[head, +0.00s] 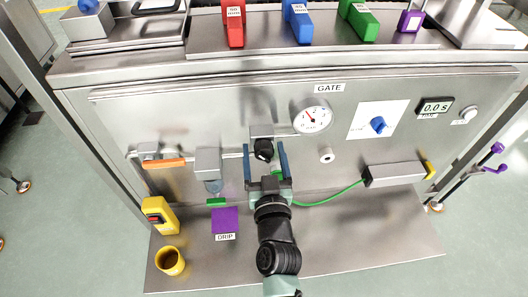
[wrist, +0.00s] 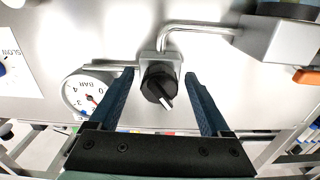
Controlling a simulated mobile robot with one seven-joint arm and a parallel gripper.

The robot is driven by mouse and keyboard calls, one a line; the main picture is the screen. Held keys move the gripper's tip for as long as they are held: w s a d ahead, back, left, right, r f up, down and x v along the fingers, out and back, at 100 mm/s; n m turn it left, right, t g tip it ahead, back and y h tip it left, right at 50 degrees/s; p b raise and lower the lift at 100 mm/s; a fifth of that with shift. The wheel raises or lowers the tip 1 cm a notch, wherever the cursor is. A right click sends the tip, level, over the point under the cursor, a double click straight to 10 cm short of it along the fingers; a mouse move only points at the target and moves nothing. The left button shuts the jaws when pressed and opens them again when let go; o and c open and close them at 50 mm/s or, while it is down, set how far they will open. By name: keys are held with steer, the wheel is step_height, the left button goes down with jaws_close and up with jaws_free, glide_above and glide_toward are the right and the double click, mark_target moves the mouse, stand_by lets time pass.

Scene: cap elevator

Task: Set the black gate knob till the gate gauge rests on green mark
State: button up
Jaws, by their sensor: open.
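The black gate knob (head: 263,150) is on the steel panel below the GATE label, on a grey valve block. In the wrist view the knob (wrist: 158,85) has a pale pointer line aimed to the lower right. My gripper (head: 265,145) is open, its two blue fingers on either side of the knob. In the wrist view my gripper (wrist: 159,74) shows visible gaps between both fingers and the knob. The white gate gauge (head: 313,117) is right of the knob. In the wrist view the gauge (wrist: 87,96) appears upside down, partly behind a finger; its green mark cannot be made out.
A pipe (wrist: 195,29) runs from the valve block to a grey box. An orange handle (head: 165,162) is left on the panel. A blue knob (head: 378,124) on a white plate is right of the gauge. A yellow cup (head: 170,262) stands on the lower shelf.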

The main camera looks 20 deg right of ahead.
jaws_close()
steer(key=shift+m, duration=0.4)
steer(key=shift+a+m, duration=0.1)
steer(key=shift+m, duration=2.6)
jaws_free()
